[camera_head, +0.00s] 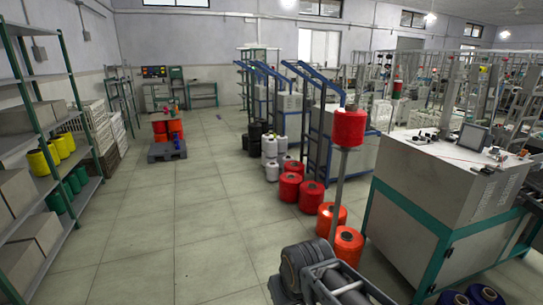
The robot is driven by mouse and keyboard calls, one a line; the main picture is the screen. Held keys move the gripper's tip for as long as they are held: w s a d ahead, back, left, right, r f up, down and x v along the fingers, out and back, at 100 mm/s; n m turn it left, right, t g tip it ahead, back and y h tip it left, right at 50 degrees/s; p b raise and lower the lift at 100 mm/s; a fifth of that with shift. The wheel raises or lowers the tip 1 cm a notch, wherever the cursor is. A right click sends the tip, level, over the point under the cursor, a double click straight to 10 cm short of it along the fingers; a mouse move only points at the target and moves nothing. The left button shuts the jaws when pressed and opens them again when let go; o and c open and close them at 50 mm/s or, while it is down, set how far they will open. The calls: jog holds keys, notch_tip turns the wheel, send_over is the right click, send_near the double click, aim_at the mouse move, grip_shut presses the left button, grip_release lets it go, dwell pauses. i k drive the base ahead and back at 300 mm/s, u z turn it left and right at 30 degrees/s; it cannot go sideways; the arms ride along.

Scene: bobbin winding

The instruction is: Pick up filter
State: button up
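I cannot make out a filter for certain. Several small dark and white parts (424,137) lie on the light top of the machine cabinet (462,153) at the right; they are too small to identify. Grey and black parts of my own arm (318,278) show at the bottom, right of centre. I see no fingertips of my gripper there, and nothing held shows.
A red yarn cone (349,128) sits on a thin post in front of the cabinet. Red bobbins (311,196) stand along the blue-framed machines. A shelf rack (80,172) stands at the left, and a low pallet (166,151) farther back. The floor (165,225) between is clear.

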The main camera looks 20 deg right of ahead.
aim_at(472, 137)
jog(key=z, duration=0.95)
jog(key=i, duration=1.5)
jog(key=z, duration=0.9)
jog(key=i, duration=1.4)
jog(key=z, duration=0.2)
